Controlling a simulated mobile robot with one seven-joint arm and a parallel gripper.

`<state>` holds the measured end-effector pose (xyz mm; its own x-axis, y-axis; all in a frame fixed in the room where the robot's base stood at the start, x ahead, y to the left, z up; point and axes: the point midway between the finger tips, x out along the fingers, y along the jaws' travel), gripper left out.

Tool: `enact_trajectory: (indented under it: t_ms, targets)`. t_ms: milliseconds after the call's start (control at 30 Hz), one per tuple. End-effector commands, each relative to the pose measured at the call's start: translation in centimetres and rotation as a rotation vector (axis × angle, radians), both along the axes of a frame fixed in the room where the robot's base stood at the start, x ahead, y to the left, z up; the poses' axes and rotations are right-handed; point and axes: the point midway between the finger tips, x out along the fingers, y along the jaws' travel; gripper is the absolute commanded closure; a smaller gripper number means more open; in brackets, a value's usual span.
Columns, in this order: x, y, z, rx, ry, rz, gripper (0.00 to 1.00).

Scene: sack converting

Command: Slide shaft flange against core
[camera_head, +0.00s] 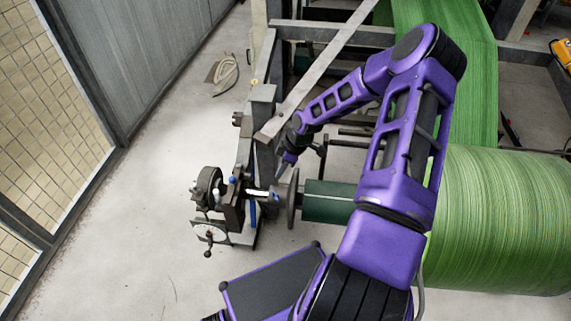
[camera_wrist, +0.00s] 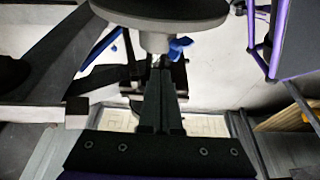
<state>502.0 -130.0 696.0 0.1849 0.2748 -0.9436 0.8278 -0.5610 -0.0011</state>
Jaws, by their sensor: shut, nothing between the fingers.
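The shaft flange (camera_head: 292,197) is a dark grey disc on the shaft (camera_head: 262,194). It stands upright just left of the dark green core end (camera_head: 330,202), with what looks like a narrow gap between them. In the wrist view the flange (camera_wrist: 160,12) fills the top centre, with its pale hub (camera_wrist: 154,42) facing my fingers. My gripper (camera_head: 279,174) is shut and empty, beside the left face of the flange. In the wrist view its closed fingers (camera_wrist: 160,72) point at the hub; whether they touch it I cannot tell.
The shaft's left end rests in a stand with a handwheel (camera_head: 208,186) and blue handles (camera_head: 233,180). A large green roll (camera_head: 500,215) is at the right. A slanted metal bar (camera_head: 320,72) is behind my wrist. Clear floor (camera_head: 150,210) lies left.

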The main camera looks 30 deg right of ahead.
Motion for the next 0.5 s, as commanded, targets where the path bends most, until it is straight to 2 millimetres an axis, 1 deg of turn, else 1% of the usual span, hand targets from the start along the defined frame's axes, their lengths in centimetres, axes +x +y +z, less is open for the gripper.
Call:
enact_trajectory:
  t_ms: [33,100,133,200,300,500]
  targets:
    - [0.2,0.4,-1.3,0.000,0.002,0.004,1.00]
    - [0.4,0.8,-2.6,0.001,0.001,0.002,1.00]
    - [0.4,0.6,-2.8,0.000,0.002,-0.001,1.00]
    - [-0.4,-0.8,-2.4,-0.001,0.000,-0.003,1.00]
    - [-1.1,-1.8,-2.4,-0.001,0.001,-0.004,1.00]
    - [-1.7,-2.6,-2.4,-0.002,-0.001,0.002,1.00]
